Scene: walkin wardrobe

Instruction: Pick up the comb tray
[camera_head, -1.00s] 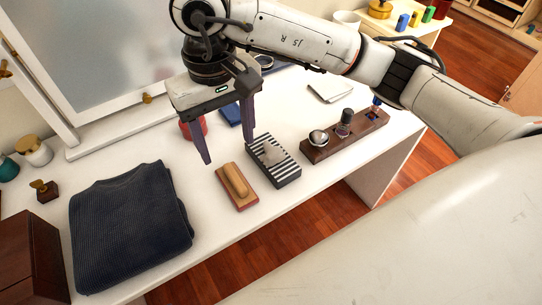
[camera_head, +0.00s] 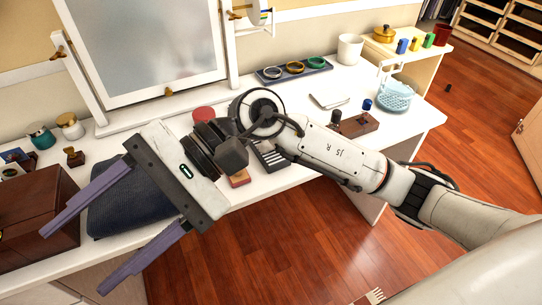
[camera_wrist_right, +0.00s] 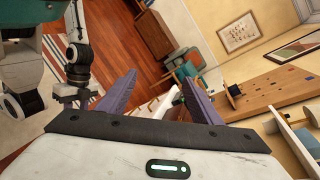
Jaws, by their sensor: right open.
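A black-and-white striped tray (camera_head: 270,157), likely the comb tray, lies on the white dressing table. My right arm covers much of it in the head view, so what lies on it is hidden. My right gripper (camera_head: 78,262) is open and empty, left of the tray, with its fingers pointing down-left over the dark folded cloth and the table's front edge. Its spread fingers also show in the right wrist view (camera_wrist_right: 158,80), with nothing between them. What looks like my left gripper (camera_wrist_right: 75,97) shows small in that view; its jaws are unclear.
The dark folded cloth (camera_head: 125,212) and a brown box (camera_head: 35,220) lie to the left. A wooden brush (camera_head: 239,179) is beside the striped tray. A wooden stand (camera_head: 355,124) and a tray of rings (camera_head: 292,70) are on the table. A mirror (camera_head: 150,50) stands behind.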

